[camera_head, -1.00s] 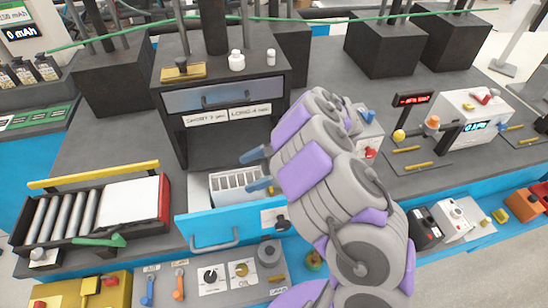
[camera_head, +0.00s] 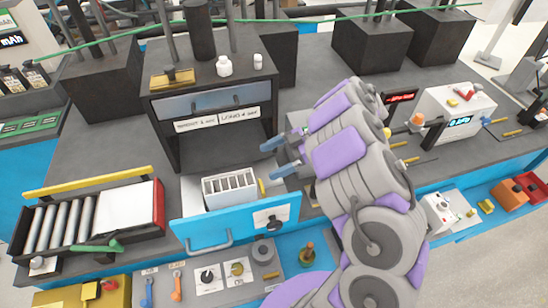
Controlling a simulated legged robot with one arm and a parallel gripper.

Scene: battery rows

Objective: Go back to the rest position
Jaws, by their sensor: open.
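My gripper (camera_head: 277,157) has two blue fingers spread apart with nothing between them. It is in front of the dark cabinet's opening, above and to the right of the white slotted rack. My grey and purple arm reaches in from the lower right. The white slotted rack (camera_head: 230,190) stands in the pulled-out blue drawer (camera_head: 222,232). A small yellow item shows at the rack's right end; I cannot tell what it is.
A dark cabinet (camera_head: 210,103) with labels stands behind the drawer. A roller conveyor (camera_head: 66,218) lies at left. A white meter box (camera_head: 458,112) stands at right. Knobs and switches (camera_head: 238,270) line the front panel. My arm hides part of the bench.

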